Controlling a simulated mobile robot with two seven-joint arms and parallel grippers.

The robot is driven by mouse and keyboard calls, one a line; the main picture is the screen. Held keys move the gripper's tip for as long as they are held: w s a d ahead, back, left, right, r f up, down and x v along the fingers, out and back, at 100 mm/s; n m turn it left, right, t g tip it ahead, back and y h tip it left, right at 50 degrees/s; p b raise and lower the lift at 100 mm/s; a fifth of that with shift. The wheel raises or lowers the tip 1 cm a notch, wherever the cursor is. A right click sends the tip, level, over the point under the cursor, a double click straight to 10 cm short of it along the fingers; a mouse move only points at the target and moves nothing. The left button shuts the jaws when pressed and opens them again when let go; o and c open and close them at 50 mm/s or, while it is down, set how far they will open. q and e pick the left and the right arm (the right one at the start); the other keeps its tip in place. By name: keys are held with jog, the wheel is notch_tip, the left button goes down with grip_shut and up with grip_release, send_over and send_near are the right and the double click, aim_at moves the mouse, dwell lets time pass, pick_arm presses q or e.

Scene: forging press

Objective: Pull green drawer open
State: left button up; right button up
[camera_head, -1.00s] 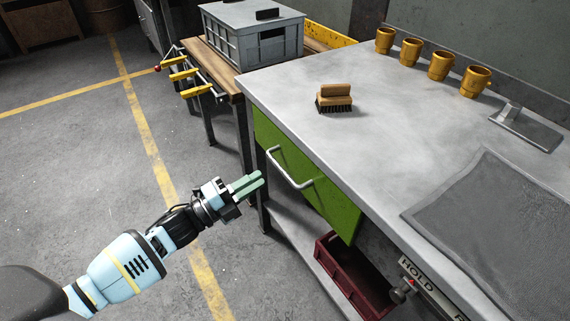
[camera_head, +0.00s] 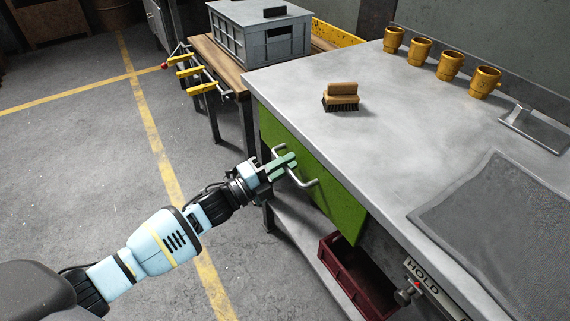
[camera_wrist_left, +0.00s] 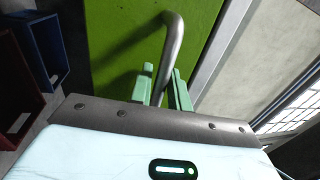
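The green drawer (camera_head: 335,199) is in the workbench front, below the grey top, and looks closed. Its metal bar handle (camera_head: 310,184) stands out from the front. My left gripper (camera_head: 287,163) is at the far-left part of this handle. In the left wrist view the handle (camera_wrist_left: 172,50) runs down between the two green fingers (camera_wrist_left: 164,85), one on each side. The fingers look apart around the bar; whether they touch it is hard to tell. The green drawer front (camera_wrist_left: 115,45) fills the background there. My right gripper is not in view.
The workbench top (camera_head: 375,140) holds a brush (camera_head: 341,97), several yellow cups (camera_head: 450,65) and a dark mat (camera_head: 500,215). A red bin (camera_head: 345,277) sits on the shelf below. A wooden table (camera_head: 225,65) stands beyond. The floor at left is clear.

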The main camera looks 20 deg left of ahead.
pick_arm(q)
grip_shut()
jog(key=shift+s+a, duration=0.1)
jog(key=r+p+v, duration=0.2)
jog(key=p+v, duration=0.1)
jog(key=v, duration=0.9)
jog(key=r+p+v, duration=0.3)
jog(key=v, duration=1)
jog(key=shift+s+a, duration=0.45)
jog(key=shift+o, duration=0.5)
grip_release()
